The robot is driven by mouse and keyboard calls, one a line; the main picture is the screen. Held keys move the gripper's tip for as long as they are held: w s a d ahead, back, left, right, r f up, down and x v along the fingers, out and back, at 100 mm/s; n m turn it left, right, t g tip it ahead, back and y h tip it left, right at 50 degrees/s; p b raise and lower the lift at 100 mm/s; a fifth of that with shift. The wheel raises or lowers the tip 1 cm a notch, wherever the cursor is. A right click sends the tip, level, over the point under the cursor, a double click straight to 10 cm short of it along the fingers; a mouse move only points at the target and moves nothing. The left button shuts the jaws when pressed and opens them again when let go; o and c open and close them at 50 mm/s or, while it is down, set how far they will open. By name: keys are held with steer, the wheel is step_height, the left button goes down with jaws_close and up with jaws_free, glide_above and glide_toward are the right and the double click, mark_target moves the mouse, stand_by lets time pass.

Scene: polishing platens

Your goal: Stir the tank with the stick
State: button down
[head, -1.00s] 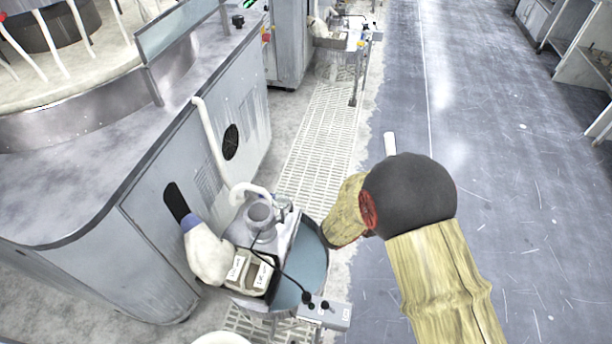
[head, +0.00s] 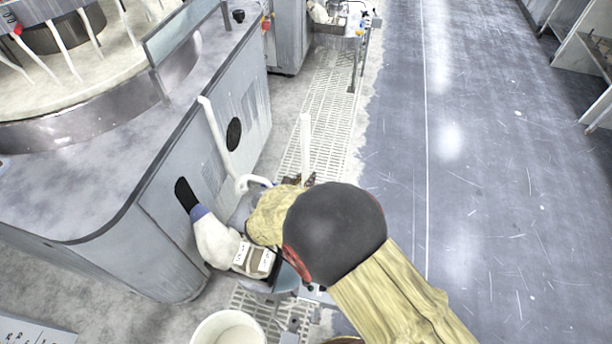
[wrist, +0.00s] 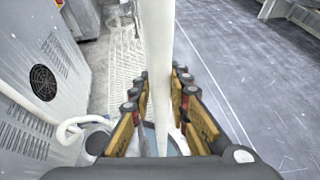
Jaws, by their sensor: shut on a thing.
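The white stick (head: 306,145) stands upright in my gripper (head: 298,181), its upper part rising above the fingers. In the wrist view the stick (wrist: 158,50) runs between the two rows of finger pads of my gripper (wrist: 160,85), which is shut on it. The tank is mostly hidden behind my arm in the head view. A strip of its blue content (wrist: 149,140) shows below the fingers in the wrist view, beside the stick's lower part. My gripper is over the tank area. Whether the stick's lower end is in the liquid cannot be told.
A grey polishing machine (head: 150,170) stands on the left, with a white hose (head: 217,138) on its side. A white bucket (head: 228,328) is near the bottom edge. A labelled box (head: 253,260) sits close to my arm. The grey floor (head: 480,150) at right is open.

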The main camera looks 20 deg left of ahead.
step_height(320, 180, down, 18)
steer(key=b, duration=1.2)
steer(key=shift+b, duration=0.35)
steer(key=shift+f, duration=0.1)
